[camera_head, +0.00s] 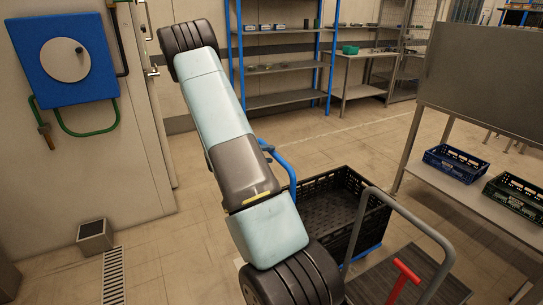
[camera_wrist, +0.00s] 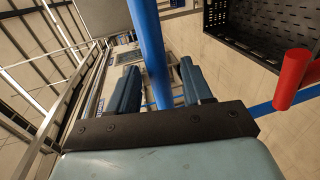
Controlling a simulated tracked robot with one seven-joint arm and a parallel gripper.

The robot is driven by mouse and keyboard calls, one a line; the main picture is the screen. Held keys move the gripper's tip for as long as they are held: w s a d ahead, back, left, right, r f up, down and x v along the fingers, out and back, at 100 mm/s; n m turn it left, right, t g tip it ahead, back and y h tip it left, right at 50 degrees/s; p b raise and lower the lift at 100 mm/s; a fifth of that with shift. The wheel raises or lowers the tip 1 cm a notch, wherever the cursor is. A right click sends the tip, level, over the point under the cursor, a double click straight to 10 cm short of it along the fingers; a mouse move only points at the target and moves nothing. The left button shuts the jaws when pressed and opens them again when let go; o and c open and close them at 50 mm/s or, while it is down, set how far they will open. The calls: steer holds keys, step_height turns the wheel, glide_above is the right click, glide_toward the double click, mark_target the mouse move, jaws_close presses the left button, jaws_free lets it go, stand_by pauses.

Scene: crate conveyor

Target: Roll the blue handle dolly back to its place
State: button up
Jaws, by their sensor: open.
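The blue handle dolly shows in the head view as a curved blue handle (camera_head: 283,162) and a blue base edge (camera_head: 367,253), partly hidden by my arm. A black slatted crate (camera_head: 372,216) sits on it. In the wrist view, the blue handle bar (camera_wrist: 151,45) runs down between the two fingers of my gripper (camera_wrist: 160,85). The fingers are open, one on each side of the bar, with gaps visible. I cannot tell whether either finger touches it. The crate (camera_wrist: 225,20) also shows at the upper right there. My gripper is hidden in the head view.
A dolly with a grey handle (camera_head: 437,240) and a red lever (camera_head: 401,275) stands close on the right. A table (camera_head: 462,184) with blue and green crates is farther right. A grey box (camera_head: 94,236) and floor grate (camera_head: 113,275) lie left. Open floor extends toward the back shelves (camera_head: 283,68).

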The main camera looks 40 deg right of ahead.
steer(key=shift+x, duration=1.45)
steer(key=shift+c, duration=0.5)
steer(key=shift+f, duration=0.1)
jaws_close()
